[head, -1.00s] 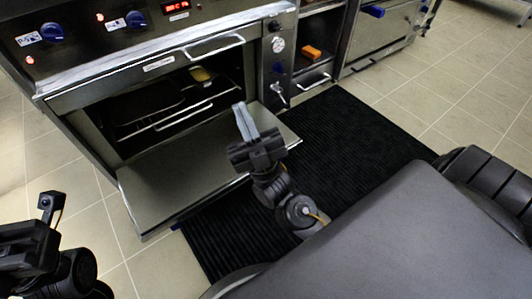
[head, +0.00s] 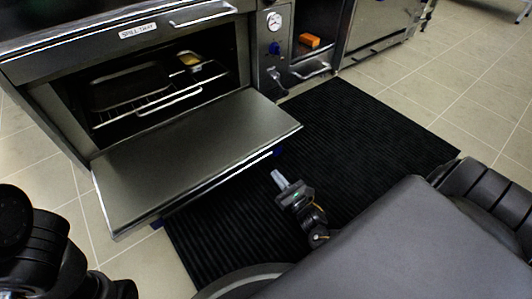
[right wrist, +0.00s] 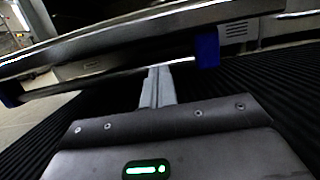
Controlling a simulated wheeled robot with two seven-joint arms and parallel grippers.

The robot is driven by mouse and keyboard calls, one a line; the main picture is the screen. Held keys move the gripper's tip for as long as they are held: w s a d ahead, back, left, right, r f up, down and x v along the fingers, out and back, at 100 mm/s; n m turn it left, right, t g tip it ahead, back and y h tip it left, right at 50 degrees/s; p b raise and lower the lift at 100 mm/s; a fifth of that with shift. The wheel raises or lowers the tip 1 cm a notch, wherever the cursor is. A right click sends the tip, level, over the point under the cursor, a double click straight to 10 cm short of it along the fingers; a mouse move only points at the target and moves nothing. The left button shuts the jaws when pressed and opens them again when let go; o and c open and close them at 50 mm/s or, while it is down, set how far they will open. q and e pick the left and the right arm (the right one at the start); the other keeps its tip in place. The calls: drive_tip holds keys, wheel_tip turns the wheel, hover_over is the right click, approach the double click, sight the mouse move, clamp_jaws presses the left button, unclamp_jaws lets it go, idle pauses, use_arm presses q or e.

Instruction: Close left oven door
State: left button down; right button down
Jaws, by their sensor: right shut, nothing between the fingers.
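The left oven door (head: 190,150) hangs open, folded down and out from the oven, with its inner face up. Its handle bar runs along the outer edge between blue end brackets (head: 278,152); in the right wrist view the bar (right wrist: 110,79) and a blue bracket (right wrist: 207,50) cross in front of my fingers. My right gripper (head: 278,178) is shut and empty, low over the black mat, just outside the door's right front corner. In the right wrist view its fingertips (right wrist: 158,73) point at the bar; I cannot tell whether they touch. My left gripper is out of view.
Inside the oven cavity, a dark tray (head: 130,88) and a small yellowish item (head: 190,60) sit on a wire rack (head: 150,110). A black ribbed mat (head: 360,125) covers the floor by the door. An orange block (head: 309,40) lies in an open shelf to the right.

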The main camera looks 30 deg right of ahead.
drive_tip(key=b+x, duration=0.4)
drive_tip(key=x, duration=0.5)
drive_tip(key=shift+w+b, duration=0.4)
drive_tip(key=shift+r, duration=0.15)
